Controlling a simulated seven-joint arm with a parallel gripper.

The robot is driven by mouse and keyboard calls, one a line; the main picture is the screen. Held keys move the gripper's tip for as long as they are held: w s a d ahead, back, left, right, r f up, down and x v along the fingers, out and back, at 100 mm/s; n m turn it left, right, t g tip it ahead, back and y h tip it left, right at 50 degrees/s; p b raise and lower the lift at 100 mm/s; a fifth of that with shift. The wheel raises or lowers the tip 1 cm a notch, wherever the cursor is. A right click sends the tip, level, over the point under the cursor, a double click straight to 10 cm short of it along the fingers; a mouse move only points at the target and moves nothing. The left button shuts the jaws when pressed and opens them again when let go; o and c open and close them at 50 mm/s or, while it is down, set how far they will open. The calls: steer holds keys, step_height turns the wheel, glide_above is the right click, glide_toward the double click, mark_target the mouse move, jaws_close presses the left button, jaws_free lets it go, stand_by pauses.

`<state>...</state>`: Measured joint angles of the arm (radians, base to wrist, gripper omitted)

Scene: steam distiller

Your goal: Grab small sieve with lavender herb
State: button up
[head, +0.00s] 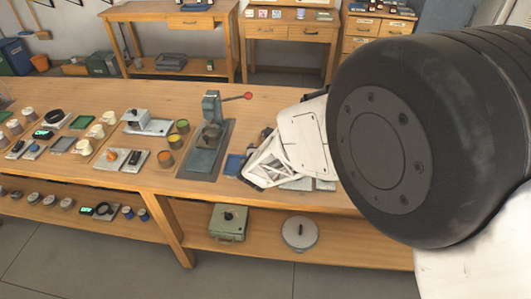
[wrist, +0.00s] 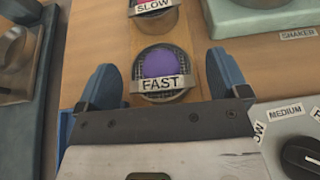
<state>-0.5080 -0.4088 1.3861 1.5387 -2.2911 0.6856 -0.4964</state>
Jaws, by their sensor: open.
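A small round mesh sieve (wrist: 178,66) with purple contents, which look like the lavender herb, shows in the wrist view. A white label reading FAST crosses its near side. My gripper (wrist: 164,70) is open, with one blue finger to the left of the sieve and one to its right. Gaps show between the fingers and the sieve; I cannot tell the height between them. In the head view, my gripper (head: 258,170) is over the bench, right of the lever press, and no sieve can be made out there.
A second container labelled SLOW (wrist: 155,18) stands just beyond the sieve. A pale dial unit (wrist: 295,140) marked MEDIUM is close at the right, near a SHAKER label (wrist: 296,34). The lever press (head: 208,135) stands left of my gripper on the wooden bench (head: 265,100).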

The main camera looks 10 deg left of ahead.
steer(key=shift+w, duration=0.1)
stand_by(0.5)
steer(key=c, duration=1)
steer(key=shift+r, duration=0.15)
steer(key=shift+r, duration=0.6)
step_height(320, 180, up, 2)
steer(key=shift+r, duration=0.1)
steer(key=s+d, duration=0.2)
steer(key=s, duration=0.3)
steer(key=s+d, duration=0.2)
steer(key=s, duration=0.3)
steer(key=s+d+r, duration=0.1)
steer(key=s+d, duration=0.1)
steer(key=s, duration=0.3)
steer(key=shift+r, duration=0.1)
steer(key=shift+w, duration=0.1)
